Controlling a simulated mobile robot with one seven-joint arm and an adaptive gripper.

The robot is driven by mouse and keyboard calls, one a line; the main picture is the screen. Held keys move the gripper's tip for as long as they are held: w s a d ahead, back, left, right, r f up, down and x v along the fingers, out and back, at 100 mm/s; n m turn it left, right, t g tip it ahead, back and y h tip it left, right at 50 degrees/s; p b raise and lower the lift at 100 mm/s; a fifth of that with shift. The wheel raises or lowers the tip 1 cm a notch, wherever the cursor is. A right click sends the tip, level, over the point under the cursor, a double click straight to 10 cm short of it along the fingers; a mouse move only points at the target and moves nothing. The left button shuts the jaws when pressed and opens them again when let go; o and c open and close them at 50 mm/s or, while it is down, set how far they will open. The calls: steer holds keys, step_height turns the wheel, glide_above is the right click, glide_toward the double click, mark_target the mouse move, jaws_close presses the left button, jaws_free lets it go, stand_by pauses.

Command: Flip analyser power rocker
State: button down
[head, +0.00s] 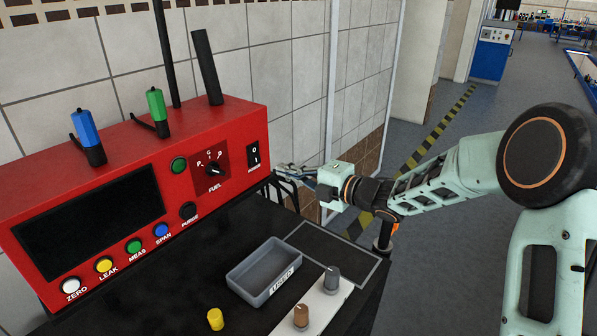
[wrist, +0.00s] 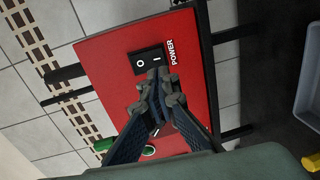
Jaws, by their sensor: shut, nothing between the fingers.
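The black power rocker (head: 253,157) is at the right end of the red analyser's front panel (head: 120,180), marked O and I. My gripper (head: 281,169) is shut and empty, just right of the rocker in the head view. In the wrist view its fingertips (wrist: 159,76) overlap the rocker's lower edge near the I half. I cannot tell whether they touch it.
A grey tray (head: 240,281) and a yellow cap (head: 215,319) are on the black cart top (head: 190,258). Grey and brown knobs stand on a white strip there. A fuel selector (head: 213,169) and several coloured buttons share the panel. The tiled wall is behind.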

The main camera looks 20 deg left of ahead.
mark_target(257, 163)
steer(key=p+x, duration=0.1)
steer(key=x, duration=0.6)
steer(key=shift+w+a, duration=0.1)
steer(key=shift+a, duration=0.05)
steer(key=shift+f, duration=0.1)
steer(key=shift+a+f+b, duration=0.1)
steer(key=shift+f+b, duration=0.2)
steer(key=shift+b, duration=0.55)
steer(key=b, duration=0.1)
steer(key=y+b, duration=0.1)
steer(key=b, duration=0.1)
steer(key=shift+w+a+f, duration=0.15)
steer(key=shift+a, duration=0.15)
steer(key=shift+r, duration=0.4)
steer(key=shift+d+f, duration=0.15)
